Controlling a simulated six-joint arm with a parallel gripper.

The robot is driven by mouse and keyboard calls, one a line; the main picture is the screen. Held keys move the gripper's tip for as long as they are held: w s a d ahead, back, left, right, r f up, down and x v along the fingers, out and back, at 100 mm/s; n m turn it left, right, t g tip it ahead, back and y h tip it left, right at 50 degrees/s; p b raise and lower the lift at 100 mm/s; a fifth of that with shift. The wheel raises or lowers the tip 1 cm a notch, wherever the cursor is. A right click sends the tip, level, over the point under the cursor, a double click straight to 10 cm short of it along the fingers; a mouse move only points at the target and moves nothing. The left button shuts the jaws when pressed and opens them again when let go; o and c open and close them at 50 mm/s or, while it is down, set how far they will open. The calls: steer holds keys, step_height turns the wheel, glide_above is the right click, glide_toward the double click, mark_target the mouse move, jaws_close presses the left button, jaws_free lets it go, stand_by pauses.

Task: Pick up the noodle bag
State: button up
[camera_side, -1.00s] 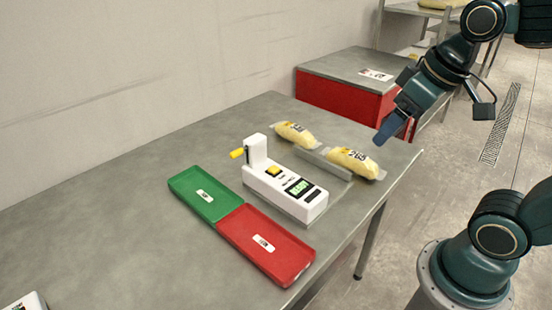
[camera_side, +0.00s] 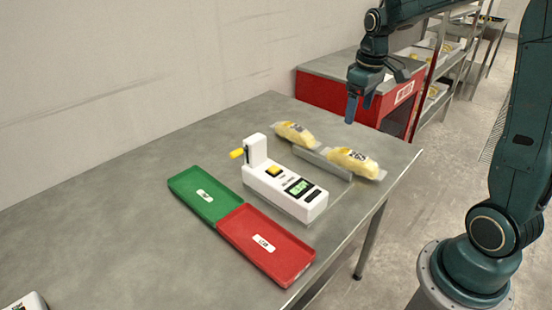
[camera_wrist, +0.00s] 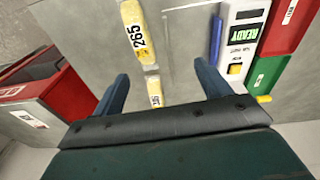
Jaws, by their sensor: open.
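Two yellow noodle bags in clear wrap lie on the steel table. The nearer bag (camera_side: 353,160) carries a label that reads 265 in the wrist view (camera_wrist: 132,28). The farther bag (camera_side: 294,134) also has a number label and shows between my fingers in the wrist view (camera_wrist: 155,91). My gripper (camera_side: 352,110) is open and empty, pointing down above and behind the bags in the side view. In the wrist view my fingers (camera_wrist: 161,74) are spread wide, with nothing held between them.
A low metal rail (camera_side: 323,163) runs beside the bags. A white checkweigher (camera_side: 282,191) with a READY display stands left of it. A green tray (camera_side: 204,194) and a red tray (camera_side: 266,244) lie in front.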

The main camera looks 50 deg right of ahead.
steer(key=g, duration=0.1)
glide_above(354, 155)
step_height(354, 155, down, 6)
steer(key=shift+y, duration=0.3)
steer(key=shift+w+f, duration=0.1)
steer(key=shift+f, duration=4.05)
steer(key=shift+f, duration=2.6)
steer(key=c, duration=1.2)
steer(key=shift+r, duration=0.15)
steer(key=shift+c, duration=0.2)
step_height(354, 155, up, 20)
